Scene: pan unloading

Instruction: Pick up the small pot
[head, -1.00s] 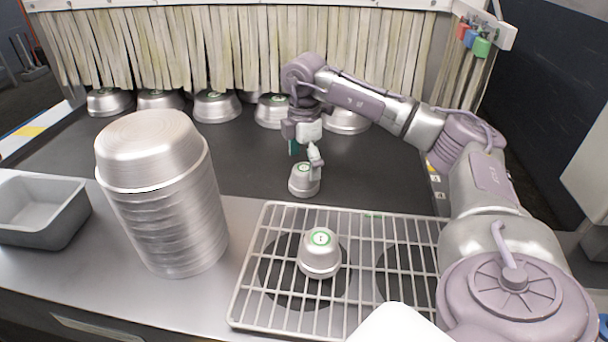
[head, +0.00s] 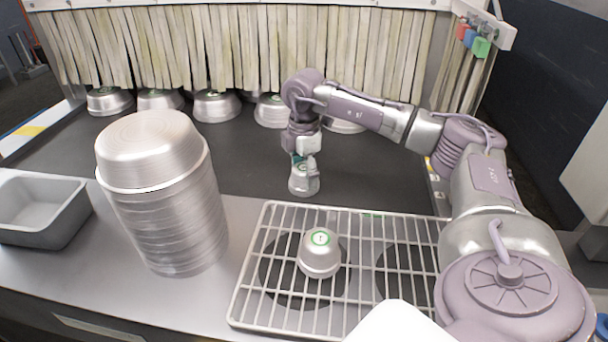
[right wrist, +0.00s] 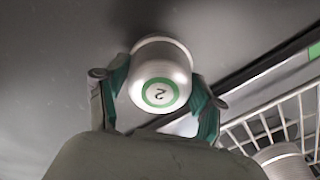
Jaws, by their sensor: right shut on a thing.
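A small silver pot (head: 303,184), upside down, is on the dark belt just behind the wire rack. My right gripper (head: 304,163) is above it, pointing down, and shut on it. In the right wrist view the same small pot (right wrist: 160,62) shows a green ring with a 2 on its bottom, and the green-padded fingers of my right gripper (right wrist: 159,90) are on either side of it. A second small pot (head: 319,262) with a green ring sits upside down on the wire rack (head: 392,232). My left gripper is not in view.
A tall stack of silver pans (head: 178,222) stands left of the rack. A grey loaf pan (head: 48,232) is at the far left. Several pans (head: 216,106) line the back of the belt (head: 215,152) by the strip curtain (head: 230,50). The belt's middle is clear.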

